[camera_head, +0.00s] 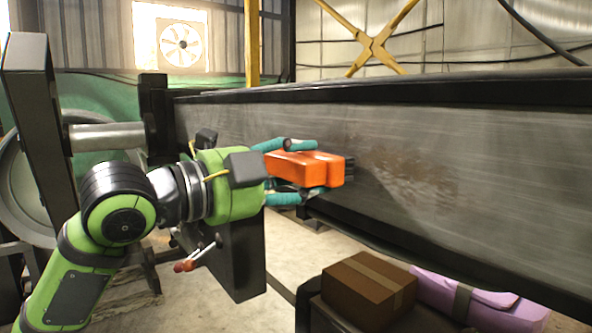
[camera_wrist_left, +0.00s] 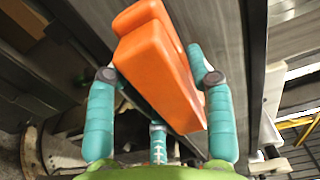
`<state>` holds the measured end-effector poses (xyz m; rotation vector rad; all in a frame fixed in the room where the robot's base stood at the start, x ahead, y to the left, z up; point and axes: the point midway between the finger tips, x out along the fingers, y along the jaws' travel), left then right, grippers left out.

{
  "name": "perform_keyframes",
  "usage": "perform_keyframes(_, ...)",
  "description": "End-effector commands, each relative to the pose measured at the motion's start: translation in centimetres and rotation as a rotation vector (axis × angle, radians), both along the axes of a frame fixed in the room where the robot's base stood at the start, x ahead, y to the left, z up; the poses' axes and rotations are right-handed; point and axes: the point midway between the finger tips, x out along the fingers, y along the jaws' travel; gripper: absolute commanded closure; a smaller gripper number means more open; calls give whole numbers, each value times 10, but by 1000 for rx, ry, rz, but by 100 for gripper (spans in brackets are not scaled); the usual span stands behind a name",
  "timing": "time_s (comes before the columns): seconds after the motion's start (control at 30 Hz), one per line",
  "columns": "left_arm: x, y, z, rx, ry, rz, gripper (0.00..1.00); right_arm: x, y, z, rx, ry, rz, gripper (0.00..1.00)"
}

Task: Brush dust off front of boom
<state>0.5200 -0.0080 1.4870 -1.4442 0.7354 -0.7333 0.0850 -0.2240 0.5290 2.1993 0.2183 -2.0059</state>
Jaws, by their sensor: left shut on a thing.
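The boom (camera_head: 500,175) is a long grey steel beam running across the head view, with dark flanges along its top and bottom. A brownish dust patch (camera_head: 415,183) lies on its front face, right of my left gripper. My left gripper (camera_head: 300,171) is shut on an orange brush (camera_head: 307,167), with teal fingers on either side of it. The brush's dark bristles point right, at the left edge of the dust; I cannot tell whether they touch the boom. The orange brush (camera_wrist_left: 160,65) also shows between the fingers in the left wrist view. My right gripper is not in view.
A brown cardboard box (camera_head: 365,289) and a purple rolled item (camera_head: 480,297) with a dark strap lie below the boom at the lower right. Bare concrete floor shows below the boom.

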Motion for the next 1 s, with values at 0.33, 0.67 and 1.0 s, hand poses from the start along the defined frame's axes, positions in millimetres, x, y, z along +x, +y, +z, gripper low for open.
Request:
perform_keyframes(0.33,4,-6,1,-2,-1,-1,73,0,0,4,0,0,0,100)
perform_keyframes(0.67,-10,-15,0,1,-4,-2,73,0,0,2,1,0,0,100)
perform_keyframes(1.0,-27,-26,1,-1,-2,-1,73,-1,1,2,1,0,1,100)
